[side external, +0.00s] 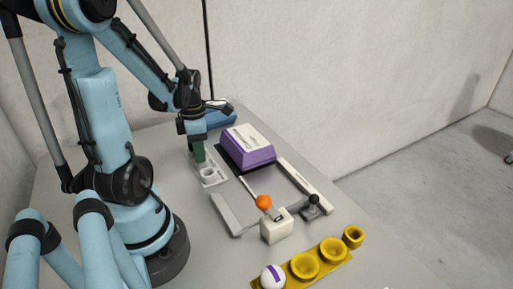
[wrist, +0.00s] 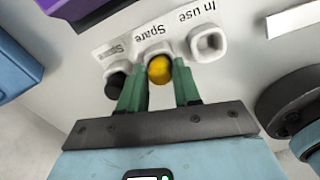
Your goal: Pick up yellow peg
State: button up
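The yellow peg (wrist: 159,70) stands in the middle socket of a white holder (wrist: 133,45), with the word "Spare" beside it. A black peg (wrist: 115,83) is in the socket to its left, and the right socket (wrist: 208,43), marked "In use", looks empty. My gripper (wrist: 160,75) has its green fingers apart, one on each side of the yellow peg. A small gap shows between the fingers and the peg. In the side view my gripper (side external: 199,158) points down over the holder (side external: 208,180), and the yellow peg is hidden there.
A purple box with a white top (side external: 247,147) stands just right of the holder. A blue object (side external: 222,118) lies behind. In front are an orange-knobbed lever (side external: 264,202) and a yellow egg tray (side external: 305,266) with a white-and-purple egg (side external: 272,277).

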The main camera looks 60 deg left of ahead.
grip_shut()
jog(key=shift+r, duration=0.1)
jog(key=shift+r, duration=1.05)
notch_tip(320, 180, up, 2)
jog(key=shift+d, duration=0.15)
jog(key=w+d+r, duration=0.3)
jog(key=d+r, duration=0.3)
jog(key=d, duration=0.4)
jog(key=shift+s+a+f, duration=0.5)
jog(key=shift+a+f, duration=0.2)
jog(key=shift+f, duration=0.8)
jog(key=shift+s+a+f, duration=0.5)
jog(key=shift+a+f, duration=0.25)
jog(key=shift+f, duration=0.8)
jog(key=shift+s+a+f, duration=0.5)
jog(key=shift+a+f, duration=0.2)
jog(key=shift+f, duration=0.8)
